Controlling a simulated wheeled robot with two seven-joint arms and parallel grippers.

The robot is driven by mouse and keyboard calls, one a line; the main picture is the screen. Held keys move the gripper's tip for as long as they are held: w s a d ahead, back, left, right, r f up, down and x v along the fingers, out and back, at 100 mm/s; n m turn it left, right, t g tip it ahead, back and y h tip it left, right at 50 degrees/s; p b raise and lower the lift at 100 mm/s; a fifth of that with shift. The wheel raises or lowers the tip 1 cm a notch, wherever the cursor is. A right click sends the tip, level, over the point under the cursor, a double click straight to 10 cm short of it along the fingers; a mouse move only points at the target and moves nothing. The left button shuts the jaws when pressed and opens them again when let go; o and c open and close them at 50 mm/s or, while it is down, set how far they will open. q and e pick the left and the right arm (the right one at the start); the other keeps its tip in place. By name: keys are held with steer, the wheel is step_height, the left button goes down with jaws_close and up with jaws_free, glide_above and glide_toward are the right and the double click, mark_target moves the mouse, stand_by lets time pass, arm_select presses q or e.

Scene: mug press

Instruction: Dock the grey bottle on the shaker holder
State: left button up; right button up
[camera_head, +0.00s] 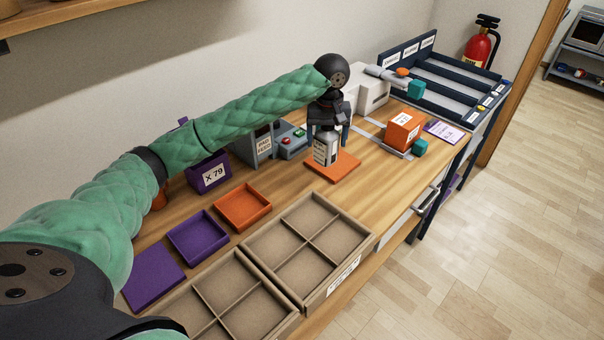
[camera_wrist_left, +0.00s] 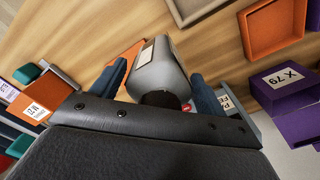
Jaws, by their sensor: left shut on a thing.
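The grey bottle (camera_head: 326,149) has a pale label and a dark cap. It is upright at the orange square pad (camera_head: 345,166) on the wooden table; I cannot tell whether its base touches the pad. My left gripper (camera_head: 328,126) comes down on it from above and is shut on it. In the left wrist view the bottle (camera_wrist_left: 160,68) lies between the two blue fingers of the gripper (camera_wrist_left: 160,82). I cannot single out the shaker holder with certainty. My right gripper is not in view.
A grey machine (camera_head: 259,146) with buttons and a white machine (camera_head: 368,88) stand behind. An orange labelled box (camera_head: 402,129) is to the right. Orange (camera_head: 243,206) and purple trays (camera_head: 197,237) and a divided cardboard box (camera_head: 368,243) are at the front left.

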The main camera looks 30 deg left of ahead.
arm_select(q)
steer(key=shift+f, duration=0.3)
steer(key=shift+s+a+f+p, duration=0.75)
steer(key=shift+s+a+f, duration=0.65)
steer(key=shift+f, duration=0.45)
steer(key=shift+s+a+f+p, duration=0.8)
steer(key=shift+s+a+f, duration=0.6)
steer(key=shift+f, duration=0.4)
steer(key=shift+s+a+f+p, duration=0.75)
steer(key=shift+s+a+f, duration=0.6)
steer(key=shift+f, duration=0.5)
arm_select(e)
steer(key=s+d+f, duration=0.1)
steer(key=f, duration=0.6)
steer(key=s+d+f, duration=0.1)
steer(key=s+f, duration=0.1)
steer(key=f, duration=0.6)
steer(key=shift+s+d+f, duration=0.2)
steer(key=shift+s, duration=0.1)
arm_select(q)
steer(key=shift+w+a, duration=0.1)
steer(key=o, duration=1.3)
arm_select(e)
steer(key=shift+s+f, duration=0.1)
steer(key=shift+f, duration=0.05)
